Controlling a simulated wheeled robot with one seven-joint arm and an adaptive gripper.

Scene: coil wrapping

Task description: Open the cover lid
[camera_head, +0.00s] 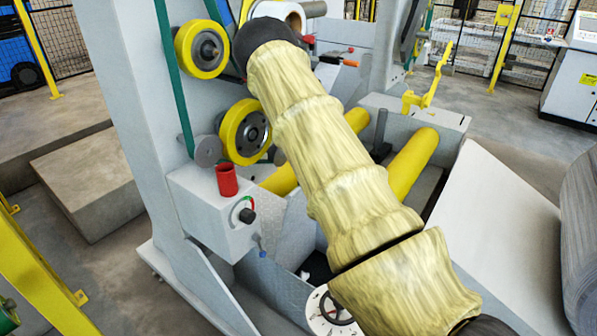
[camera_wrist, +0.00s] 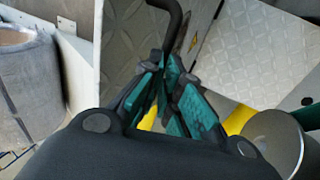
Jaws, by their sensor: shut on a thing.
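In the wrist view my gripper (camera_wrist: 170,72) has its teal-padded fingers closed together on a black curved handle (camera_wrist: 174,28). The handle rises from between the fingertips and bends left at the top edge. Grey diamond-plate panels lie behind it, one on the left (camera_wrist: 128,50) and a larger one on the right (camera_wrist: 245,55). Which panel is the cover lid, and where the handle joins it, I cannot tell. In the head view my sleeved arm crosses the middle, and my gripper is hidden.
Yellow-rimmed wheels (camera_head: 203,50) and a green belt (camera_head: 175,70) are left of my arm. A control box (camera_head: 200,215) carries a red cup-shaped part (camera_head: 227,180). A grey coil (camera_wrist: 25,85) stands left in the wrist view.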

